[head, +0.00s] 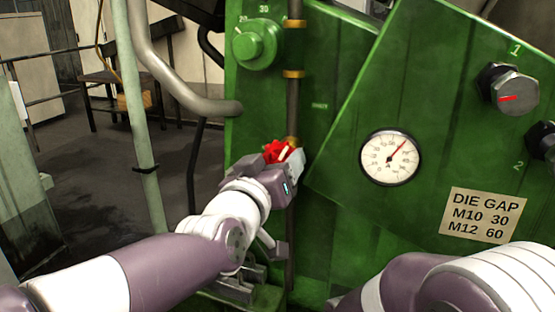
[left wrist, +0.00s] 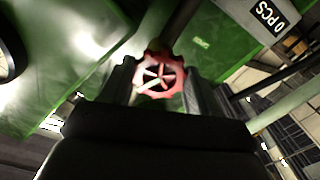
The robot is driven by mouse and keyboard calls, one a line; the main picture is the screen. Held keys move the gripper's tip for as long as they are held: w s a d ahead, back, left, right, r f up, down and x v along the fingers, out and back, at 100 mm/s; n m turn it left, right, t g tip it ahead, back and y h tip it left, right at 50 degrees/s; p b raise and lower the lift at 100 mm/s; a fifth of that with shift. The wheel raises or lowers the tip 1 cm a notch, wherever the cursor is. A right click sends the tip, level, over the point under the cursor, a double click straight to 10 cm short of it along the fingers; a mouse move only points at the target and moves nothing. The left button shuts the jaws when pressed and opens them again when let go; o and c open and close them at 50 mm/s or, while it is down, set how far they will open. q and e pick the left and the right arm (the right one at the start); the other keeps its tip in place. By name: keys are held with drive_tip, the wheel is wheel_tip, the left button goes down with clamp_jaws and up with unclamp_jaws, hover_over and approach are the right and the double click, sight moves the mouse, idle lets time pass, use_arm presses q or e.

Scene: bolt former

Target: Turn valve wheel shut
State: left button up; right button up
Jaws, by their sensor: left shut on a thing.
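The red valve wheel (head: 275,151) sits on a vertical pipe (head: 293,100) at the front of the green machine. In the head view my left gripper (head: 285,160) is at the wheel and hides part of it. In the left wrist view the spoked red wheel (left wrist: 160,75) lies between the two fingers of my left gripper (left wrist: 158,80), one on each side of its rim. The left gripper is shut on the wheel. My right arm shows at the lower right of the head view, but its gripper is out of view.
A pressure gauge (head: 390,157), a black-and-silver knob (head: 508,90) and a DIE GAP label (head: 480,215) are on the green panel to the right. A green dial (head: 258,44) is above the wheel. A pale green post (head: 140,120) and a bent grey pipe (head: 165,70) stand to the left.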

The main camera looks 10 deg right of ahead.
use_arm(q)
drive_tip(key=shift+f, duration=0.1)
idle(0.3)
drive_tip(key=o, duration=0.8)
drive_tip(key=v, duration=1.2)
drive_tip(key=shift+s+a+p, duration=0.2)
drive_tip(key=shift+p, duration=0.2)
